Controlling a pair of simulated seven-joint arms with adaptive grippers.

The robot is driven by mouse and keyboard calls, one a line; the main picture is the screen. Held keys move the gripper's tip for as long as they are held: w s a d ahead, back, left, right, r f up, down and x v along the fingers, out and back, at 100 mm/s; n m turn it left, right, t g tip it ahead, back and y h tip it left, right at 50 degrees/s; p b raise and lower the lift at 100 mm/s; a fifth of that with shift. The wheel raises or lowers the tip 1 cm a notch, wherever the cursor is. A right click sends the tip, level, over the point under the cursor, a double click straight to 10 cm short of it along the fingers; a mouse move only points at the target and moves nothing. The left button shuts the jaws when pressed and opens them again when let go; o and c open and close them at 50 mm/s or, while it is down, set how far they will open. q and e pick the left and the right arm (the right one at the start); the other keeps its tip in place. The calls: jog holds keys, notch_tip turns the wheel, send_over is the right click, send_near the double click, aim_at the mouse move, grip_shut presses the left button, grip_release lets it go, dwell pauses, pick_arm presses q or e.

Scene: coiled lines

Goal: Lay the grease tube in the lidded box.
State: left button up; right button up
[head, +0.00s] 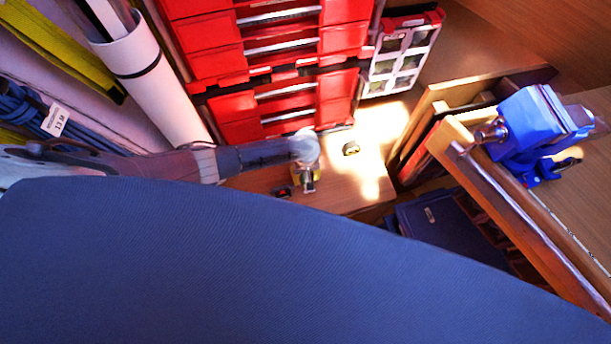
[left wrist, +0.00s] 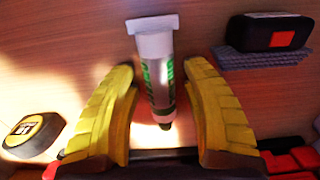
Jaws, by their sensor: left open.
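The grease tube (left wrist: 155,72) is white and grey with green lettering and a dark cap. In the left wrist view it lies on the wooden surface, its flat white end pointing away from me. My left gripper (head: 309,186) is open above this surface. Its two yellow fingers stand on either side of the tube, with visible gaps. In the head view the gripper hides the tube. I cannot make out the lidded box for certain; a dark blue box-like thing (head: 432,214) with a small label sits low at the right. My right gripper is not in view.
A black and yellow tape measure (left wrist: 36,134) lies left of the tube. A black case with an orange square (left wrist: 277,33) rests on a grey pad. Red drawer units (head: 285,105) stand behind. A blue vise (head: 535,118) is at right. A large blue surface (head: 220,270) blocks the foreground.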

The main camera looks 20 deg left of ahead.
aim_at(305, 175)
pick_arm(q)
notch_tip(305, 175, up, 12)
jog(key=shift+r, duration=0.15)
dwell(0.6)
dwell(0.5)
